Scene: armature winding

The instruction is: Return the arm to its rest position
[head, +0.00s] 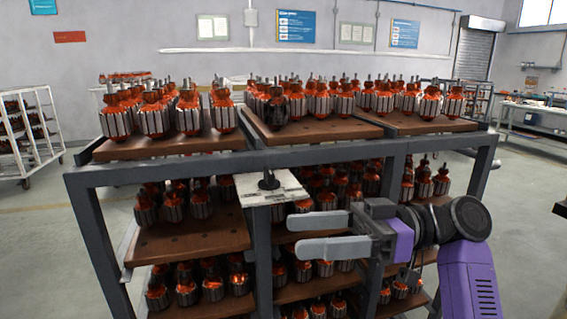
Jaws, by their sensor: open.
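My gripper (320,234) is in the lower middle of the head view, in front of the rack. Its two pale grey fingers point left, with a clear gap between them and nothing held. The purple and black arm links come in from the lower right. No other camera shows the gripper.
A grey metal rack (268,158) holds wooden trays (305,136) of orange and silver armatures on several levels. A small pale stand (272,187) is in front of the rack, left of my gripper. A white shelf cart (38,135) is at left; a workbench (535,110) is at right.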

